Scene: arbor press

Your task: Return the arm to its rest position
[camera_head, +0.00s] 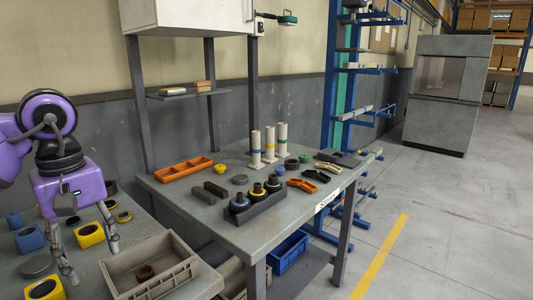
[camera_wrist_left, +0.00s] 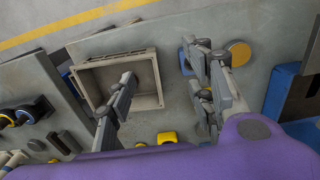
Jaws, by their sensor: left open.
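My left gripper (camera_head: 93,265) is purple with grey jointed fingers. It hangs over the near-left table (camera_head: 90,280), fingers pointing down, open with nothing between them. In the left wrist view its two fingers (camera_wrist_left: 162,60) are spread apart, one over the grey crate and one over the tabletop beside it. The grey crate (camera_head: 180,277) stands to the right of the gripper and holds a brown ring (camera_head: 145,272); the crate also shows in the left wrist view (camera_wrist_left: 156,80). My right gripper is not in view.
Yellow blocks (camera_head: 90,235), a blue block (camera_head: 28,240) and dark discs lie close around the fingers. The farther table (camera_head: 200,220) carries an orange tray (camera_head: 184,169), a dark holder (camera_head: 255,207) and upright white cylinders (camera_head: 270,144). Open floor (camera_head: 450,230) lies to the right.

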